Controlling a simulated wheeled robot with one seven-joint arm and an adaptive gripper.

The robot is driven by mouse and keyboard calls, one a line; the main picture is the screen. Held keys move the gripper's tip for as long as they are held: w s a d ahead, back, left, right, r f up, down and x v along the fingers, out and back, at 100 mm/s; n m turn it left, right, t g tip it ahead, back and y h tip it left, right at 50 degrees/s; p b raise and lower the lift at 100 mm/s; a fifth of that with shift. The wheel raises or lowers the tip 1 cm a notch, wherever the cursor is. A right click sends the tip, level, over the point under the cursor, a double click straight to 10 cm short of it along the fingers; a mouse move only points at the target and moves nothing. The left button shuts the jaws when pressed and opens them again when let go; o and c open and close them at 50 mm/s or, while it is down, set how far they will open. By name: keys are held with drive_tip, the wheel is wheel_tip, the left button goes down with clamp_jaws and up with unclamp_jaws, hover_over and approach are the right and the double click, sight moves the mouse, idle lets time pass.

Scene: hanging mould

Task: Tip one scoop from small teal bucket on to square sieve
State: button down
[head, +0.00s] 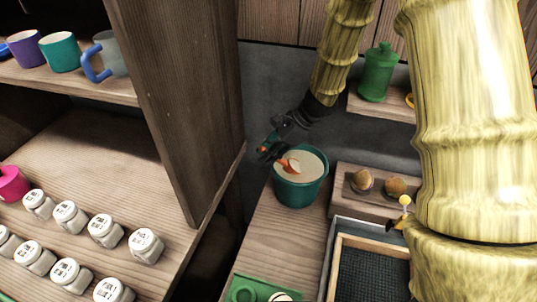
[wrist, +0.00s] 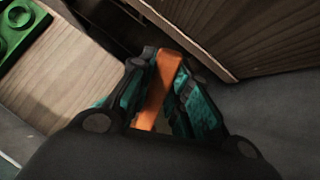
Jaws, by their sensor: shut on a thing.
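The small teal bucket (head: 300,193) stands on the wooden bench, filled near its rim with pale material. My gripper (head: 270,150) is over the bucket's left rim, shut on the orange scoop (head: 289,165). The scoop's bowl rests at the surface of the pale material, and its inside looks pale. The square sieve (head: 372,275), a wooden frame with dark mesh, lies at the lower right, partly hidden by my arm.
A green bottle (head: 377,72) stands on a shelf behind. A green tray (head: 262,291) lies at the front. A tall wooden cabinet side (head: 185,100) rises left of the bucket.

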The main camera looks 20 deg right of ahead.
drive_tip(key=shift+r+p, duration=1.55)
drive_tip(key=shift+r, duration=1.6)
